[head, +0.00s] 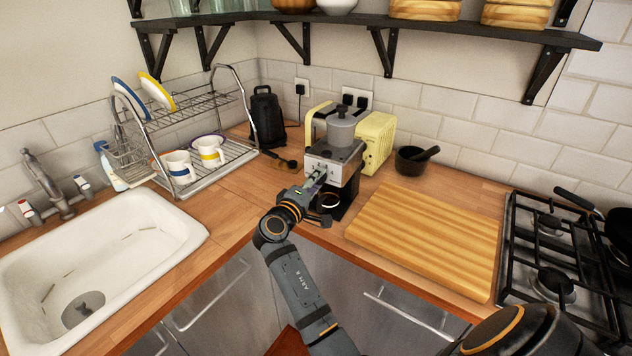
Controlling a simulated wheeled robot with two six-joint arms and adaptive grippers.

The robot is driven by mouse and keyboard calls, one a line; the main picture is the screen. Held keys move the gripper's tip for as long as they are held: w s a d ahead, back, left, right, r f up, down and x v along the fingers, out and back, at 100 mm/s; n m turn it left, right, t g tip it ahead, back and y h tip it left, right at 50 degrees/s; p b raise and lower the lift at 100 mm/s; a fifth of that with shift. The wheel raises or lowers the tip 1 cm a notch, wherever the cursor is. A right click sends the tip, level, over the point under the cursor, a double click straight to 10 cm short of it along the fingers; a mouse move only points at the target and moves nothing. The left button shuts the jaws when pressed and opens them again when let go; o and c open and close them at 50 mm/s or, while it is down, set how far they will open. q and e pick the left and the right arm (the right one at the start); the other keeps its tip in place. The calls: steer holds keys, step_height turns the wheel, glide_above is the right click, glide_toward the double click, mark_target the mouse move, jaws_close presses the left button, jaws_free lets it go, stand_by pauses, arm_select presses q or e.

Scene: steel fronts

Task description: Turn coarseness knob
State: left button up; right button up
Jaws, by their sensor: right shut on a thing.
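A grey and black coffee machine (338,158) with a hopper on top (341,128) stands in the back corner of the counter. My right gripper (319,177) reaches up to the front panel of this machine. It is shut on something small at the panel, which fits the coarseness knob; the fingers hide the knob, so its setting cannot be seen. A round metal part (330,202) shows low on the machine, beside my right wrist. My left gripper is not in view.
A wooden board (425,235) lies at right, near the gas hob (555,265). A dish rack (205,105) and white sink (105,255) are at left.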

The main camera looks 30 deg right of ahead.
steer(key=o, duration=1.2)
steer(key=shift+f, duration=0.1)
steer(key=shift+c, duration=0.2)
step_height(320, 180, up, 10)
steer(key=shift+a, duration=0.1)
